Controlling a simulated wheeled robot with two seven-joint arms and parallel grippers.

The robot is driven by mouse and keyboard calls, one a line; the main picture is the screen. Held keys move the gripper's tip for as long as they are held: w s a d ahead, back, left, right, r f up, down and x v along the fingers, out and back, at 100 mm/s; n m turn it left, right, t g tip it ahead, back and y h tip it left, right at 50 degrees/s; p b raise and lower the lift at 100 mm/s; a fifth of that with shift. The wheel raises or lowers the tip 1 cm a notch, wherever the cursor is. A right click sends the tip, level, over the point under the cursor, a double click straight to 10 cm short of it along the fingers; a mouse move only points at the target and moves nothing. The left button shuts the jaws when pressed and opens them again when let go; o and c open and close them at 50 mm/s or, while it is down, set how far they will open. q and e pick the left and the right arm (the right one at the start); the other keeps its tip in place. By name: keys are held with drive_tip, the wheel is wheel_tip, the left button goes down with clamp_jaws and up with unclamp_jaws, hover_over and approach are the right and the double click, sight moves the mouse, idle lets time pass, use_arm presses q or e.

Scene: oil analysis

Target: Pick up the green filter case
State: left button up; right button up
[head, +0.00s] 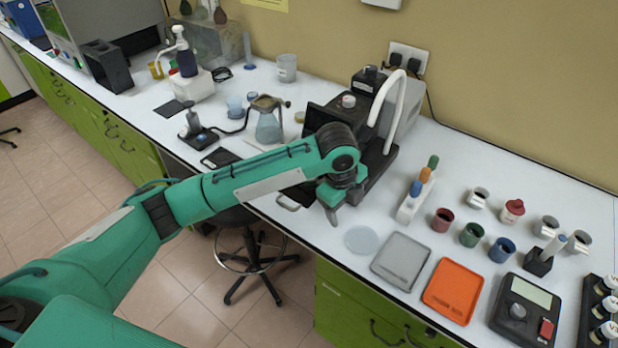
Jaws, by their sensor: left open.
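A small round green case (471,234), which looks like the green filter case, stands upright on the white bench. It is between a dark red one (442,220) and a blue one (502,249). My left gripper (332,211) points down near the bench's front edge, well to the left of the green case and apart from it. Its fingers are only partly visible, and I see nothing held in them. My right gripper is not in view.
A grey tray (400,261) and an orange tray (454,290) lie before the cases. A rack (409,206) with colored-topped items stands to the left. A black device (526,311) sits at front right. A dark machine with a white hose (386,98) stands behind my arm.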

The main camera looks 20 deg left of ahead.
use_arm(q)
drive_tip(key=w+a+r+m+y, duration=0.3)
drive_tip(key=w+a+r, duration=0.5)
drive_tip(key=a+r, duration=0.3)
drive_tip(key=f, duration=0.2)
drive_tip(key=f+p, duration=0.1)
drive_tip(key=f, duration=0.3)
drive_tip(key=shift+w+p, duration=0.3)
drive_tip(key=shift+w, duration=0.05)
drive_tip(key=shift+w+a+f+p, duration=0.15)
drive_tip(key=shift+f+p, duration=0.15)
drive_tip(key=shift+f, duration=1.25)
drive_tip(key=shift+w+a+f+p, duration=0.15)
drive_tip(key=shift+f+p, duration=0.15)
drive_tip(key=shift+f, duration=1.25)
drive_tip(key=c, duration=0.9)
drive_tip(key=shift+c, duration=0.8)
